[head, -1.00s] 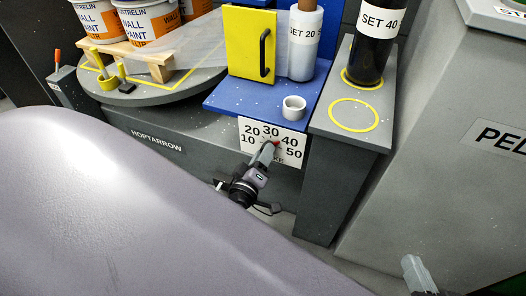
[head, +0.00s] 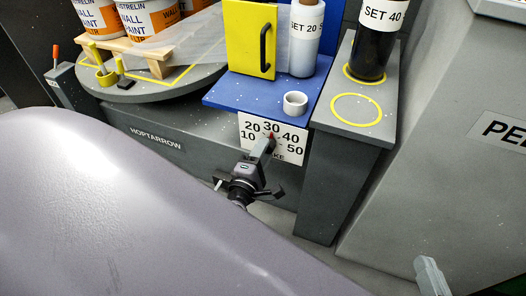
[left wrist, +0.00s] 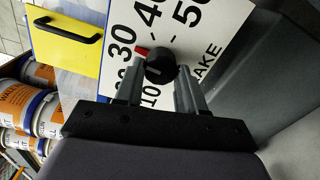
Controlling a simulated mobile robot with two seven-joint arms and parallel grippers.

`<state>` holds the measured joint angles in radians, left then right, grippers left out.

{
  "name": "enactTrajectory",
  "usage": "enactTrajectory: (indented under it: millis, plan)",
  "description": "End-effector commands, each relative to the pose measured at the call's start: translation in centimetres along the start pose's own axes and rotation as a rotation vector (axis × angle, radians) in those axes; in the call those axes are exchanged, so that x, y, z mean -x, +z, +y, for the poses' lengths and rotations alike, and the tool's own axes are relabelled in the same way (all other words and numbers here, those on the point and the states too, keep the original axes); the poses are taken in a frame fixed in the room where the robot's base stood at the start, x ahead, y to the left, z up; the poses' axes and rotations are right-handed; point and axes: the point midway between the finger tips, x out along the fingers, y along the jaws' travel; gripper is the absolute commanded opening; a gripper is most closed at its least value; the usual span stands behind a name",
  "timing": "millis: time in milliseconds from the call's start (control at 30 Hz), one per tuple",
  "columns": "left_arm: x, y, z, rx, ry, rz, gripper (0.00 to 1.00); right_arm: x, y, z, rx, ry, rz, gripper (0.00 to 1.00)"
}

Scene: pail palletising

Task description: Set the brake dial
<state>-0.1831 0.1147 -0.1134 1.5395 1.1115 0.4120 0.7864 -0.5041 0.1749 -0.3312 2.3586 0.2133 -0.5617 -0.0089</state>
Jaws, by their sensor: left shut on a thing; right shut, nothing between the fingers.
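The brake dial's white plate (head: 286,151) is on the front of the grey machine, with numbers from 10 to 50. In the left wrist view the dial is a black round knob (left wrist: 161,66) with a red pointer (left wrist: 142,53) towards the 30. In the head view the red tip (head: 271,136) is just below the 30. My left gripper (head: 265,145) is shut on the knob, one finger on each side, as the left wrist view shows (left wrist: 159,88). My right gripper (head: 430,266) is shut and empty at the bottom right, partly cut off.
A white roll marked SET 20 (head: 304,50) and a small white cup (head: 295,103) stand on the blue shelf (head: 245,97) beside a yellow panel (head: 250,40). A dark roll marked SET 40 (head: 372,55) stands right. Paint pails (head: 160,18) sit on a pallet on the turntable (head: 150,88).

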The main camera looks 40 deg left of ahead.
Motion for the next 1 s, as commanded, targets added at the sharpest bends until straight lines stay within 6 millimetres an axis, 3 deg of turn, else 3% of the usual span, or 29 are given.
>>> enactTrajectory:
  millis: [667,700,767,1000]
  plan:
    - [-0.11,0.05,0.10,0.071,0.002,-0.001,0.09,0.31,0.18,0.15,0.014,0.004,0.002,0.00]
    - [-0.12,0.05,0.10,0.071,0.002,-0.001,0.42,0.31,0.18,0.15,0.014,0.004,0.001,0.00]
    - [-0.11,0.04,0.10,0.070,0.002,-0.001,0.62,0.30,0.17,0.15,0.014,0.004,0.001,0.00]
    - [-0.05,0.01,0.04,0.069,0.001,-0.001,0.65,0.19,-0.03,0.17,0.015,0.004,0.006,0.00]
